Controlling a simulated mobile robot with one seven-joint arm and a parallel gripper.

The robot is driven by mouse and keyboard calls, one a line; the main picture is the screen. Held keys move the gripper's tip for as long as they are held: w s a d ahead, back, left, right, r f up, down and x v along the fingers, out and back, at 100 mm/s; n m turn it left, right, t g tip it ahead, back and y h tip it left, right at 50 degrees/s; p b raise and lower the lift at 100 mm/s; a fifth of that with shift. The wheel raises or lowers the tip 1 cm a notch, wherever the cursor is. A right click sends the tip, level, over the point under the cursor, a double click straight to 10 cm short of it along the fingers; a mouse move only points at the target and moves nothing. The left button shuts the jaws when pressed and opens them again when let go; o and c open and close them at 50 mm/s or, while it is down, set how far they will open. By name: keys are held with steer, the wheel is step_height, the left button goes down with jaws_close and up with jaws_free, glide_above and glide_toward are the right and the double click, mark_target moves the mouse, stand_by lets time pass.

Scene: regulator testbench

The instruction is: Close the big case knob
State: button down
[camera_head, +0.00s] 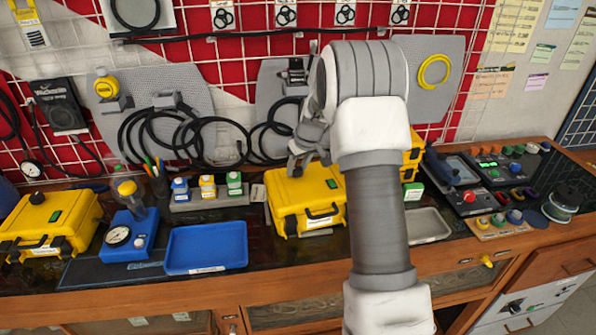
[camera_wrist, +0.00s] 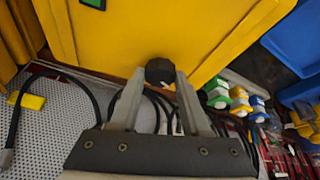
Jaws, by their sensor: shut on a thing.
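The yellow case (camera_head: 305,203) stands in the middle of the bench with its lid down and its dark handle facing front. My gripper (camera_head: 306,162) is over the back edge of this case, pointing down. In the wrist view, the black knob (camera_wrist: 160,71) sits at the edge of the yellow case (camera_wrist: 150,28). The two grey fingers of my gripper (camera_wrist: 159,84) are shut on the knob, one on each side. The knob is hidden behind my gripper in the head view.
Another yellow case (camera_head: 50,226) with a black knob on top stands at the far left. A blue tray (camera_head: 207,246) lies left of the middle case. Black cables (camera_head: 185,135) hang on the wall behind. Labelled bottles (camera_head: 207,186) stand close by.

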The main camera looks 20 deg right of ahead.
steer(key=m+h, duration=0.1)
steer(key=m, duration=0.3)
steer(key=m+h, duration=0.1)
steer(key=m, duration=0.1)
steer(key=shift+a+r+h+p, duration=0.1)
steer(key=shift+a+h+p, duration=0.2)
steer(key=shift+p, duration=0.05)
steer(key=m+g+h, duration=0.1)
steer(key=m, duration=0.2)
steer(key=m+h, duration=0.1)
steer(key=m, duration=0.2)
steer(key=shift+w+g+p, duration=0.15)
steer(key=shift+g+p, duration=0.25)
steer(key=shift+c, duration=1.8)
jaws_free()
steer(key=v, duration=1.7)
steer(key=shift+a, duration=0.15)
